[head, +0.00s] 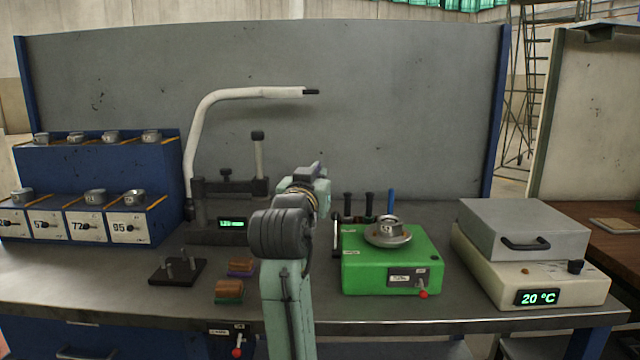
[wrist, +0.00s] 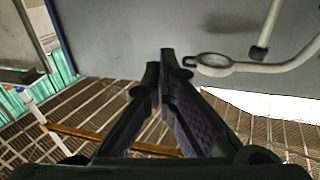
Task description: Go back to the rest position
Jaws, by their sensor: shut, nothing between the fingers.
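My gripper (wrist: 160,68) shows in the wrist view with its two dark fingers closed together and nothing between them. In the head view my arm rises from the front edge of the bench at the middle, and its own links hide the fingers. The wrist view looks up past the grey back panel (wrist: 130,40) to the roof. The fingers appear clear of the bench and of the things on it.
Right of my arm stands a green box (head: 385,262) with a metal piece (head: 388,232) on top, then a furnace (head: 524,232) reading 20 °C. Left are a black stand with a white curved tube (head: 205,115), a pegged plate (head: 178,271), brushes (head: 229,290) and a blue rack (head: 95,170).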

